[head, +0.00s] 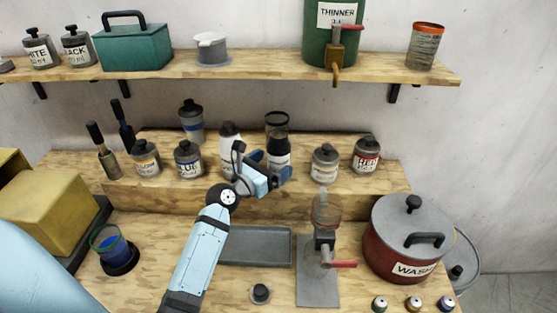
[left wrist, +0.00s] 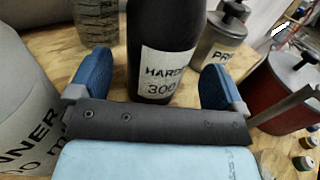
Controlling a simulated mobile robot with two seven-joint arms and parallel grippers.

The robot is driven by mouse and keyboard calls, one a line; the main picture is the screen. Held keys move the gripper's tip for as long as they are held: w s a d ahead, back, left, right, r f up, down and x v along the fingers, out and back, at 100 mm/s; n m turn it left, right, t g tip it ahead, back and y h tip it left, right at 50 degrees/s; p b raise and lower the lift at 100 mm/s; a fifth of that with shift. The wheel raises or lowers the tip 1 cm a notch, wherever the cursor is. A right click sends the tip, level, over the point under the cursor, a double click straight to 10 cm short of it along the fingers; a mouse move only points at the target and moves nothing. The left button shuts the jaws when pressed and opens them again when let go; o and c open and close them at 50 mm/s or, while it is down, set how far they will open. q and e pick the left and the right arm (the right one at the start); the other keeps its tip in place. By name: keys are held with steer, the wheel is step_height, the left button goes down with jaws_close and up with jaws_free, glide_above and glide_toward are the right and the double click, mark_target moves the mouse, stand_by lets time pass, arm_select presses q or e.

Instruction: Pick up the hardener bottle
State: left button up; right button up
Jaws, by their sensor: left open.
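The hardener bottle (head: 279,146) is dark with a white label and stands upright on the raised wooden step. In the left wrist view the hardener bottle (left wrist: 163,38) fills the middle, its label partly readable, its top cut off by the frame. My left gripper (head: 267,170) is open in front of it. In the left wrist view the blue fingers of the left gripper (left wrist: 157,82) are spread, one to either side of the bottle, with visible gaps. I cannot tell how deep the bottle sits between them. My right gripper is not in view.
A pale thinner bottle (head: 229,134) stands close on the left, partly behind the gripper. Below are a grey tray (head: 256,247), a dispenser stand (head: 318,287) and a red wash pot (head: 395,238).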

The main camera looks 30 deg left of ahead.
mark_target(279, 158)
arm_select(q)
steer(key=w+b, duration=0.1)
steer(key=w, duration=0.2)
steer(key=shift+w+d, duration=0.1)
steer(key=shift+w, duration=0.25)
steer(key=shift+s, duration=0.1)
steer(key=shift+c, duration=0.2)
steer(key=c, duration=1.2)
